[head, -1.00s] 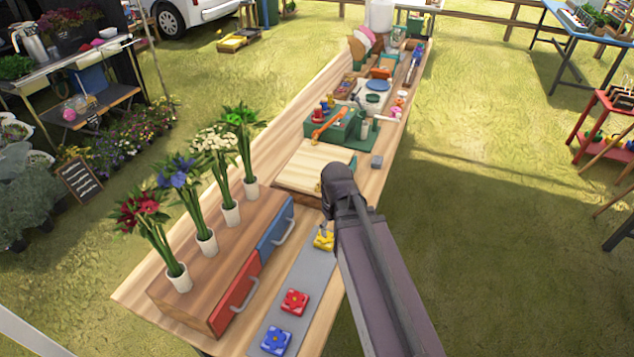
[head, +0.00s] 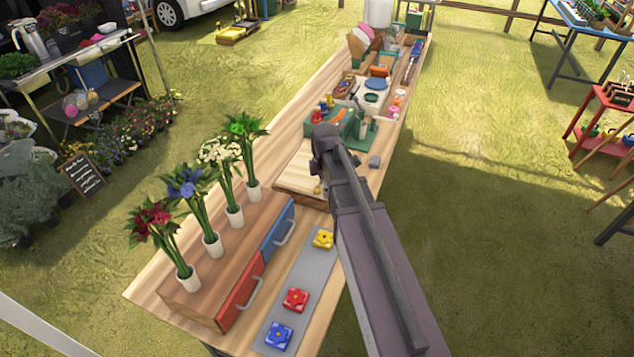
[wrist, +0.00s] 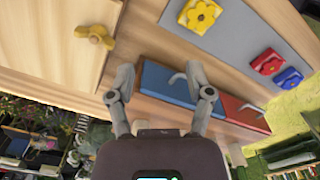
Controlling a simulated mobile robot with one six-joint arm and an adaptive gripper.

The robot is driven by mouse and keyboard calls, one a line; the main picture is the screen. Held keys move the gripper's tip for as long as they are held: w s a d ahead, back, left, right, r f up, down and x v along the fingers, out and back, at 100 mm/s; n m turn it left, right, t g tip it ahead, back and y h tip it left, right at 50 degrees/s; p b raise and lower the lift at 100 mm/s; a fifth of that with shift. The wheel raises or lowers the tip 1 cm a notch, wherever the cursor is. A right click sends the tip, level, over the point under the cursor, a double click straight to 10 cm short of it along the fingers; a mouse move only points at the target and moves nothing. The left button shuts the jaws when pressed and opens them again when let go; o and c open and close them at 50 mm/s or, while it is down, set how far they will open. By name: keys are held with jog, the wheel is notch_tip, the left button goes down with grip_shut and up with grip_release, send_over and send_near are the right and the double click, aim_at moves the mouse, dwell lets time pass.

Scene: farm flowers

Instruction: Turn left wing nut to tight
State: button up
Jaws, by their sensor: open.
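A yellow-brown wing nut (wrist: 95,36) sits on a pale wooden board (wrist: 45,30) at the upper left of the wrist view. In the head view a small wing nut (head: 318,187) shows near the front right corner of the same board (head: 297,174); my arm covers part of the board there, and I cannot see a second wing nut. My gripper (wrist: 160,82) is open and empty in the wrist view, its fingers wide apart. The wing nut lies beyond and left of the left finger, not between the fingers. In the head view the gripper is hidden behind my arm.
A drawer box with a blue drawer (head: 278,231) and a red drawer (head: 240,290) holds vases of flowers (head: 235,215) on top. A grey strip (head: 310,262) carries yellow, red and blue flower tiles. A green box (head: 340,124) stands behind the board.

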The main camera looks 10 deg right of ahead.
aim_at(318, 185)
jog(key=w+r+n+p, duration=0.4)
jog(key=w+r+n, duration=0.1)
jog(key=w+n, duration=0.4)
jog(key=shift+n+p, duration=0.35)
jog(key=shift+n, duration=1.05)
jog(key=shift+f, duration=0.15)
notch_tip(318, 185, down, 13)
jog(key=b, duration=1.3)
jog(key=shift+f+b, duration=0.15)
jog(key=shift+b, duration=0.25)
